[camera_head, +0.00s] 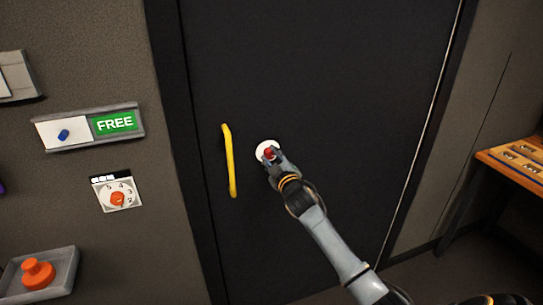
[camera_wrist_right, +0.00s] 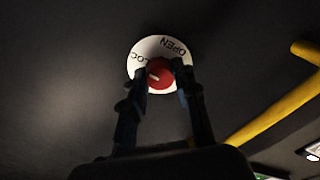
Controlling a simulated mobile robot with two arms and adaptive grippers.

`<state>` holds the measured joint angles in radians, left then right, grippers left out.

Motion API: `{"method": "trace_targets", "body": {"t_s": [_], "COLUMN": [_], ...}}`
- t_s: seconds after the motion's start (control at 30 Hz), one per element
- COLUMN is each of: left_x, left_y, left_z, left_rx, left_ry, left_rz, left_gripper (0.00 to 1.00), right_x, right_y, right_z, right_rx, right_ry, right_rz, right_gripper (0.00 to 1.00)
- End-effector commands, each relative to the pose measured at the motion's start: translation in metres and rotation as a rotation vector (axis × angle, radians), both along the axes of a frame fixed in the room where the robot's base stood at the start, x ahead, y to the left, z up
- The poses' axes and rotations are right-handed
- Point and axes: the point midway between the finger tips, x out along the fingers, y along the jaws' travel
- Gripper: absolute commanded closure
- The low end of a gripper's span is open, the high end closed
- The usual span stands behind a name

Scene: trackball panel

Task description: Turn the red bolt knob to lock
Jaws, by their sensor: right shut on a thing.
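The red bolt knob (camera_head: 268,153) sits on a round white plate (camera_head: 262,147) on the dark door, right of the yellow handle. In the right wrist view the red knob (camera_wrist_right: 160,75) lies between my two fingertips. My left gripper is not in view.
A yellow bar handle (camera_head: 229,160) stands upright on the door (camera_head: 310,75) close to the knob. A wooden bench (camera_head: 520,178) is at right.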

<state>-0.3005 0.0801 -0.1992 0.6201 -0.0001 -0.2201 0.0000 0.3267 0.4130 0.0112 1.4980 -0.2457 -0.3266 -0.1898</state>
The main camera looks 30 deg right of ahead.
Motion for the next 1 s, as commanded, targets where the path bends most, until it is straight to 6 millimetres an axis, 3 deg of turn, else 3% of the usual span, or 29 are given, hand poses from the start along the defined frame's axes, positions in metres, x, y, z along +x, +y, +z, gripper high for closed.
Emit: {"method": "trace_targets", "body": {"t_s": [0.77, 0.8, 0.9, 1.0], "left_x": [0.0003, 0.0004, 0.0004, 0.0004], "left_y": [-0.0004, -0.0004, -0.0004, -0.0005], "left_z": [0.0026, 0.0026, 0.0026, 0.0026], "left_rx": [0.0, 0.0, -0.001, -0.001], "left_ry": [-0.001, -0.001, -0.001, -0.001], "left_rz": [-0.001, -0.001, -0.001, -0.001], "left_gripper": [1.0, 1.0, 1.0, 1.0], "right_x": [0.0, 0.0, 0.0, 0.0], "right_y": [-0.0001, -0.0001, -0.0001, -0.0001], "right_z": [-0.0009, -0.0009, -0.0008, -0.0006], "right_rx": [-0.102, -0.101, -0.101, -0.101], "right_ry": [0.027, 0.026, 0.026, 0.026], "right_rz": [-0.001, -0.001, -0.001, 0.0], "right_gripper": [1.0, 0.67, 0.48, 0.48]}}
